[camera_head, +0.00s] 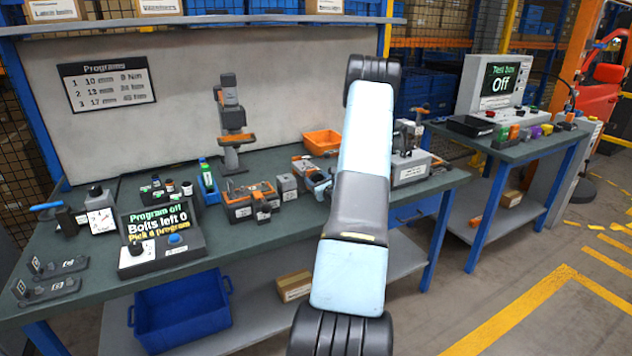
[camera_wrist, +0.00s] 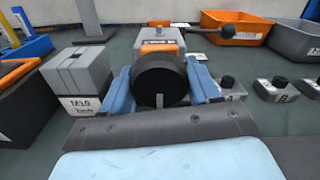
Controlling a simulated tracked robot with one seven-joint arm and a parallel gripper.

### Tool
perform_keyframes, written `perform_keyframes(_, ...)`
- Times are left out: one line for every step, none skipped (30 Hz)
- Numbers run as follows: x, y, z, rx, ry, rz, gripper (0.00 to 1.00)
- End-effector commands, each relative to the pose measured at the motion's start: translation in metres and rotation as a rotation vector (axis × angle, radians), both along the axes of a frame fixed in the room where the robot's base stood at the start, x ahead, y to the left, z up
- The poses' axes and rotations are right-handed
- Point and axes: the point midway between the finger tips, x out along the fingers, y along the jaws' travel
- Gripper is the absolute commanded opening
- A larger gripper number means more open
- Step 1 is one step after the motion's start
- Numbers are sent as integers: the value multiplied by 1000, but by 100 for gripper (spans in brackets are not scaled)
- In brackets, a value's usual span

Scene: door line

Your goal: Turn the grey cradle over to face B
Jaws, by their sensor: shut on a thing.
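The grey cradle (camera_wrist: 158,36) stands on the bench straight ahead in the wrist view, with orange on its top and a pale label too small to read. A large round black knob (camera_wrist: 160,82) faces me in front of it. My gripper (camera_wrist: 160,88) has its two blue fingers on either side of this knob and is shut on it. The knob hides much of the cradle, and I cannot tell which lettered face is up. In the head view the cradle (camera_head: 304,164) shows only partly, left of my arm.
A grey block with a label (camera_wrist: 82,80) stands close on the left. Small grey blocks with black buttons (camera_wrist: 274,88) sit on the right, one lettered. An orange bin (camera_wrist: 233,27) and a grey bin (camera_wrist: 297,40) stand behind. A console (camera_head: 160,240) reads "Program off".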

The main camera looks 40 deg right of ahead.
Motion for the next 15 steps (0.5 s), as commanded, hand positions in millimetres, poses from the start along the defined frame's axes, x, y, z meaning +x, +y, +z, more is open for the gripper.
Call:
perform_keyframes(0, 1, -1, -2, 3, 1, 30)
perform_keyframes(0, 1, -1, -2, 3, 1, 30)
perform_keyframes(0, 1, -1, -2, 3, 1, 30)
perform_keyframes(0, 1, -1, -2, 3, 1, 30)
perform_keyframes(0, 1, -1, -1, 3, 1, 30)
perform_keyframes(0, 1, -1, -1, 3, 1, 30)
perform_keyframes(0, 1, -1, -1, 3, 1, 30)
perform_keyframes(0, 1, -1, 0, 2, 1, 62)
perform_keyframes(0, 1, -1, 0, 2, 1, 66)
perform_keyframes(0, 1, -1, 0, 2, 1, 68)
perform_keyframes(0, 1, -1, 0, 2, 1, 71)
perform_keyframes(0, 1, -1, 0, 2, 1, 75)
perform_keyframes(0, 1, -1, 0, 2, 1, 78)
perform_keyframes(0, 1, -1, 0, 2, 1, 81)
perform_keyframes(0, 1, -1, 0, 2, 1, 84)
